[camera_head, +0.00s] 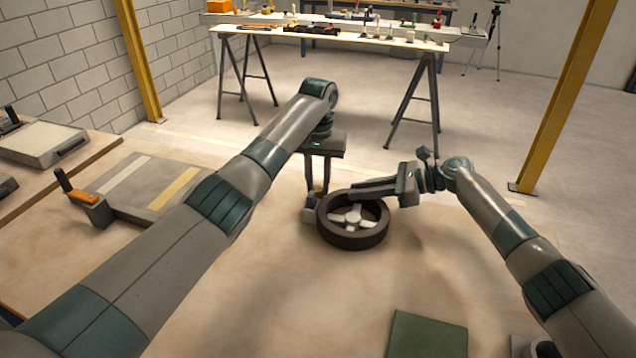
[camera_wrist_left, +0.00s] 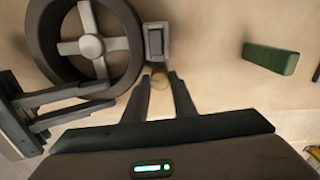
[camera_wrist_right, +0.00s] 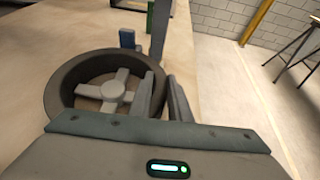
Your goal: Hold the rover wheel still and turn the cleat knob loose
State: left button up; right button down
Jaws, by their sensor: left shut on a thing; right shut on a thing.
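The rover wheel (camera_head: 352,240) is a dark ring with pale spokes and a hub, lying flat on the bench. It also shows in the left wrist view (camera_wrist_left: 127,78) and the right wrist view (camera_wrist_right: 62,92). My right gripper (camera_head: 356,192) is shut on the wheel's rim, with its fingers either side of the wall (camera_wrist_right: 162,82). My left gripper (camera_head: 318,191) points down beside the wheel and is shut on a small brass-coloured knob (camera_wrist_left: 160,88), mostly hidden between the fingers. A grey cleat block (camera_head: 309,215) stands against the wheel, below the knob.
A green block (camera_head: 428,335) lies at the bench's near edge. The sandy bench in front of the wheel is clear. A trestle table (camera_head: 330,45) stands beyond.

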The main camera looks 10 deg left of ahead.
pick_arm(q)
jog(key=n, duration=0.4)
jog(key=shift+d+n, duration=0.15)
jog(key=shift+n, duration=0.15)
jog(key=n, duration=0.4)
jog(key=shift+n, duration=0.3)
jog(key=o, duration=0.8)
jog(key=shift+c, duration=0.2)
jog(key=shift+a, duration=0.2)
